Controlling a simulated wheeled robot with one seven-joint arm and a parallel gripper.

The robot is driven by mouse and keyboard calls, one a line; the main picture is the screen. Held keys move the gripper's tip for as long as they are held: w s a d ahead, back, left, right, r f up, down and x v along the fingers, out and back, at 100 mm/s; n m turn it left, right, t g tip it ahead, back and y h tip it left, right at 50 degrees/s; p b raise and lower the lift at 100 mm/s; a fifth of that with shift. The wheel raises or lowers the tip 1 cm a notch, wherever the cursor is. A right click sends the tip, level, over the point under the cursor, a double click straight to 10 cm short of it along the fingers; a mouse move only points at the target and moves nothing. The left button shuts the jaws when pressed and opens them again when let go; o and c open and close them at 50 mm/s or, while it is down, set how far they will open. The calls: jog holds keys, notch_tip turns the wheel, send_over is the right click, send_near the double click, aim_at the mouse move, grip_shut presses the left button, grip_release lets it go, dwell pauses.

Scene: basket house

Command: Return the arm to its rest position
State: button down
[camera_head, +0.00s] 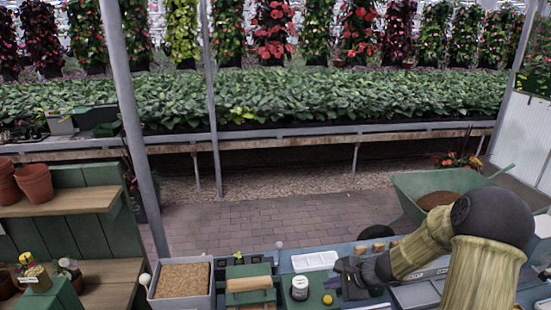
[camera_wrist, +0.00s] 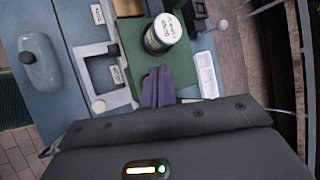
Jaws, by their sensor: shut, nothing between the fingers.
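My arm reaches in from the right in the head view, with olive-yellow sleeved links and a dark joint. My gripper (camera_head: 341,268) is over the blue worktop, right of a green tray (camera_head: 312,299). In the wrist view, my gripper's purple-grey fingers (camera_wrist: 158,78) are together with nothing between them. A white-lidded jar (camera_head: 300,287) stands on the green tray, and it also shows just beyond the fingertips in the wrist view (camera_wrist: 163,34). How far the fingers are above the worktop is hard to tell.
A tub of brown granules (camera_head: 182,281) stands at the left. A white tray (camera_head: 314,261) lies behind the green tray. A wheelbarrow (camera_head: 411,190) stands beyond.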

jog(key=s+a+r+n+g+h, duration=0.1)
jog(key=s+r+n+h, duration=0.2)
jog(key=s+n, duration=0.5)
jog(key=s+a+r+n+g+h, duration=0.1)
jog(key=s+a+r+n+h, duration=0.1)
jog(key=s+r+n, duration=0.4)
jog(key=s+n+h, duration=0.1)
jog(key=s+n, duration=0.1)
jog(key=s, duration=0.3)
jog(key=shift+s+g+h, duration=0.3)
jog(key=shift+s, duration=0.1)
